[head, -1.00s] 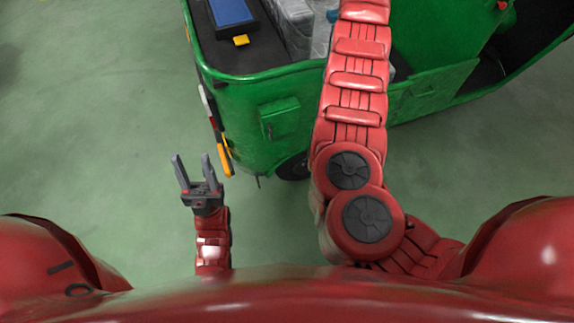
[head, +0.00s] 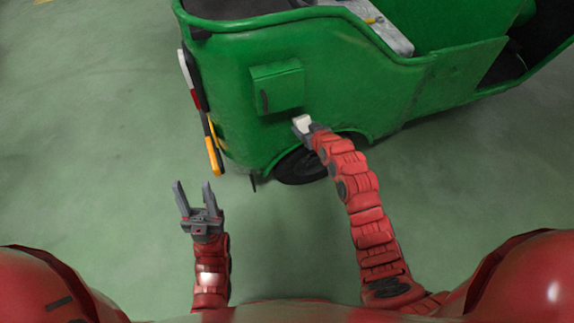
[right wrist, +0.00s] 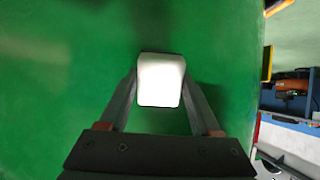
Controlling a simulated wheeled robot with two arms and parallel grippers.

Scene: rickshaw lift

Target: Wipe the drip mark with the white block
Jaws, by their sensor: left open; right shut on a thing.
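The white block (head: 302,123) is held in my right gripper (head: 309,130), in front of the green rickshaw's side (head: 225,90), below a small green box and above the wheel. In the right wrist view the white block (right wrist: 160,80) sits between the two fingers with green bodywork behind it; I cannot tell whether it touches. No drip mark can be made out; the block and fingers hide part of the panel. My left gripper (head: 194,190) is open and empty over the floor at the left.
The green box (head: 277,86) juts from the panel just above my right gripper. The wheel (head: 300,166) is below it. A lamp strip (head: 213,145) runs down the rickshaw's left corner. The floor (head: 90,140) at the left is clear.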

